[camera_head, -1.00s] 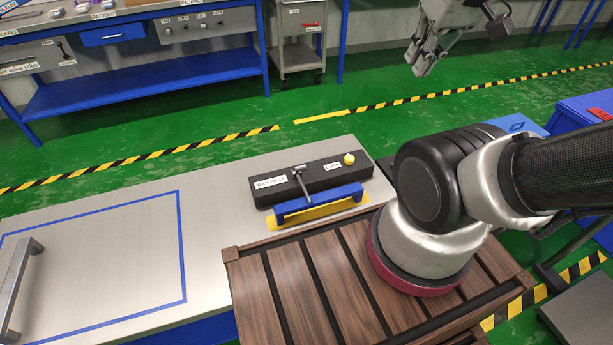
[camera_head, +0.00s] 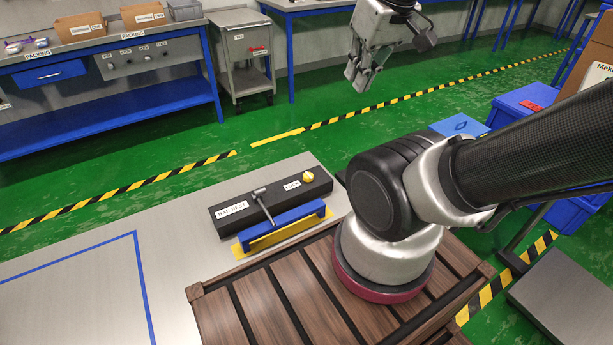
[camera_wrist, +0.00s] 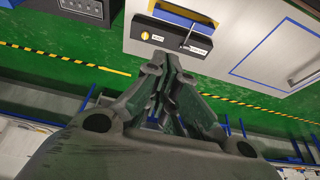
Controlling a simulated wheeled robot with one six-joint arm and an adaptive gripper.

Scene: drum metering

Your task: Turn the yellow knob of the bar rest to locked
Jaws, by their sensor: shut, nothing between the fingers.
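The bar rest (camera_head: 224,221) is a black box on the metal table, with a "BAR REST" label and a "LOCK" label. Its yellow knob (camera_head: 307,177) sits at the right end of its top. A grey lever stands near its middle, and a blue bar (camera_head: 284,221) lies along its front over a yellow strip. In the wrist view the knob (camera_wrist: 145,36) and the box (camera_wrist: 166,43) appear upside down near the top. My gripper (camera_head: 361,88) hangs in the air beyond and above the box, apart from the knob. It is shut and empty; its fingers (camera_wrist: 172,62) point toward the box in the wrist view.
My arm reaches across from the right. The metal table (camera_head: 75,270) has a blue-taped outline and is otherwise clear left of the box. A slatted wooden platform (camera_head: 225,300) lies in front. A packing bench (camera_head: 110,115) and grey cart (camera_head: 243,75) stand at the back.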

